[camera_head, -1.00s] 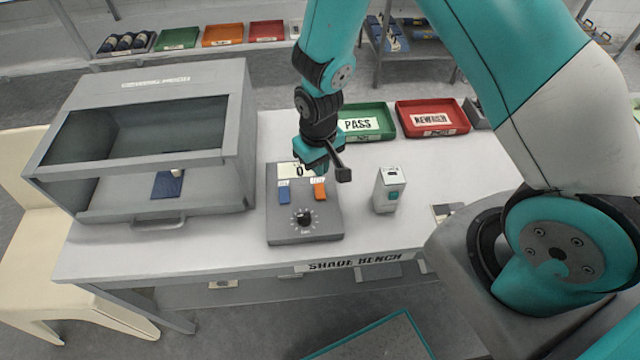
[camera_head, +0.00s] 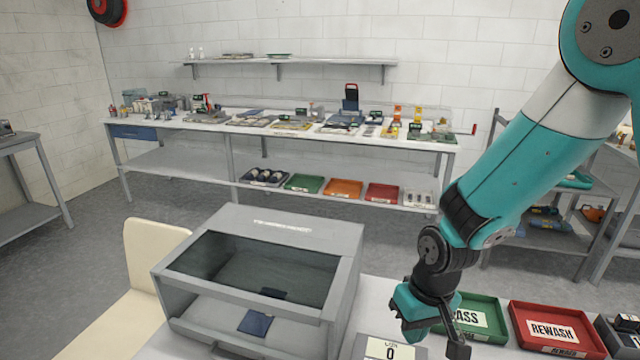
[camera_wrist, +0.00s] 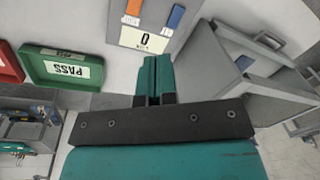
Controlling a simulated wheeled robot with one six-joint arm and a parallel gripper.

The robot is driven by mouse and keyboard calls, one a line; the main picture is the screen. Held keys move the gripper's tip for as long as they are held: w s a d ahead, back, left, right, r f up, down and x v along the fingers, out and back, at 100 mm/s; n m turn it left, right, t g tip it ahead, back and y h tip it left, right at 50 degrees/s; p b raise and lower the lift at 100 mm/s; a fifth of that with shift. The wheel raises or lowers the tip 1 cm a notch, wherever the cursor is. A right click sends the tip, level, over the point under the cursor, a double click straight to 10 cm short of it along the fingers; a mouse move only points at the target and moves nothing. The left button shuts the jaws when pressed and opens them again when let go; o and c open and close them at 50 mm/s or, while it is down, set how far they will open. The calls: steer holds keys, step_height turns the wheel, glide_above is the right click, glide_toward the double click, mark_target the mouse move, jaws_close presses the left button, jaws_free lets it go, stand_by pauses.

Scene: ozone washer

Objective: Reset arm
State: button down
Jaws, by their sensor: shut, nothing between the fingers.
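My arm reaches down from the upper right in the head view, and my gripper (camera_head: 459,350) hangs over the bench near the control box. In the wrist view my gripper (camera_wrist: 154,72) shows its two teal fingers together, with nothing between them. The control box (camera_wrist: 146,25) has a display reading 0, an orange switch and a blue switch. Only its display part (camera_head: 385,350) shows at the bottom of the head view.
A grey shade box (camera_head: 290,222) with a dark window stands left of my gripper, a blue piece (camera_head: 256,322) inside. A green PASS tray (camera_head: 482,307) and a red REWASH tray (camera_head: 560,318) lie to the right. A cluttered workbench (camera_head: 170,125) stands behind.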

steer(key=s+a+r+n+y, duration=0.1)
steer(key=s+r+n, duration=0.3)
steer(key=s+r, duration=1.3)
steer(key=shift+a+r+y, duration=0.4)
steer(key=shift+r+y, duration=0.5)
steer(key=shift+r, duration=0.05)
steer(key=shift+w, duration=0.1)
